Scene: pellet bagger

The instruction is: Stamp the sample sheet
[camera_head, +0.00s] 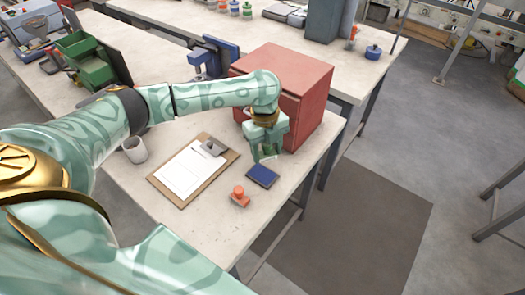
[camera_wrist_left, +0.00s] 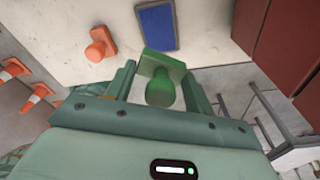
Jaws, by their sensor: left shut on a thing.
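The sample sheet (camera_head: 186,173) is a white printed page on a brown clipboard (camera_head: 222,165) lying on the bench. My left gripper (camera_head: 267,154) is shut on a green stamp (camera_wrist_left: 163,88); its flat block faces away from the wrist in the left wrist view. In the head view the gripper is to the right of the clipboard, near the red cabinet, and mostly hides the stamp. A dark blue ink pad (camera_head: 262,176) lies just in front of the gripper; it also shows in the wrist view (camera_wrist_left: 156,27). My right gripper is not in view.
An orange stamp (camera_head: 240,197) stands near the bench's front edge. A red cabinet (camera_head: 300,88) stands close behind the left gripper. A white mug (camera_head: 134,150) is left of the clipboard. Green bins (camera_head: 88,62) stand farther back. The bench front beside the clipboard is clear.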

